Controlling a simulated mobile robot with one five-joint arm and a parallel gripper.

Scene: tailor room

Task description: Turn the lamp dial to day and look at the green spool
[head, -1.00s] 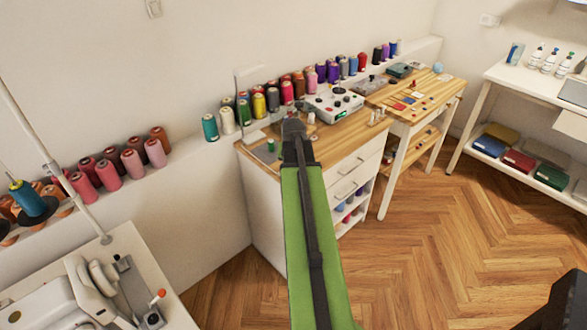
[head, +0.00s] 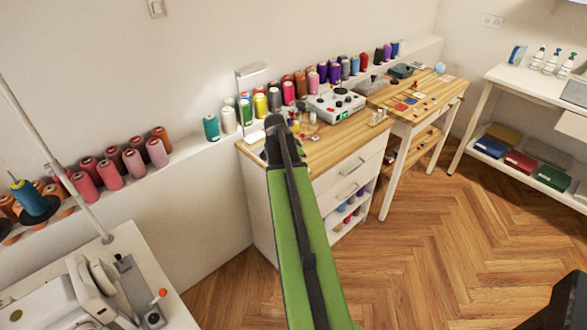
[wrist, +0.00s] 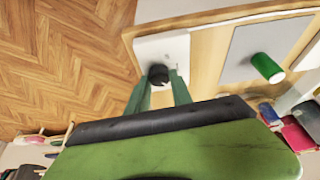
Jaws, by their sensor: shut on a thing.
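In the wrist view, a black round dial (wrist: 157,74) sits on a pale plate (wrist: 150,48) at the edge of the wooden worktop. My gripper (wrist: 160,80) has its green fingers on either side of the dial and is shut on it. Any markings on the dial are not readable. A green spool (wrist: 267,67) lies to the right, on a grey patch of the worktop. In the head view, my gripper (head: 274,121) is over the cabinet's left end and hides the dial and this spool. A white lamp (head: 253,70) stands behind it.
Colored thread spools (head: 288,92) line the ledge behind the cabinet (head: 330,150). A white control box (head: 335,104) stands right of my gripper. A sewing machine (head: 85,285) is at lower left. The wooden floor (head: 440,240) at right is open.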

